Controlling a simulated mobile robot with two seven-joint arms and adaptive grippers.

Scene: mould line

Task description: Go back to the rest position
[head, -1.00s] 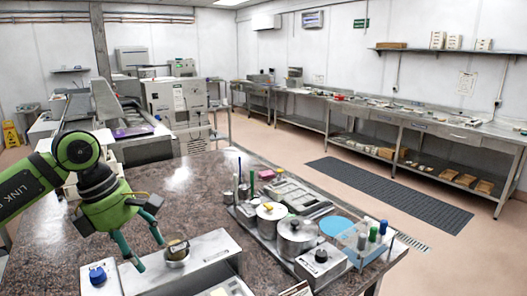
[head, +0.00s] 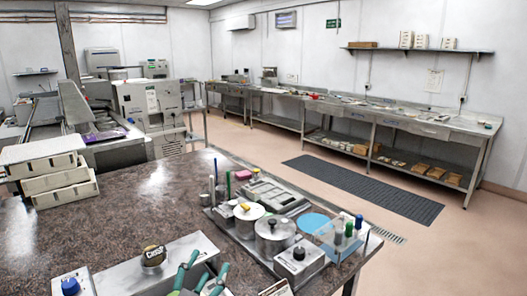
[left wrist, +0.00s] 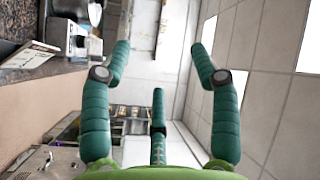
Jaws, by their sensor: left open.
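Whether the fingers touch the box cannot be told. My right gripper is not in view.
A grey tray (head: 236,236) with pots, pens and tools lies right on the dark stone counter (head: 130,205). A blue knob (head: 70,286) is at lower left. Stacked pale moulds (head: 60,183) stand at the counter's left. The counter's middle is clear.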

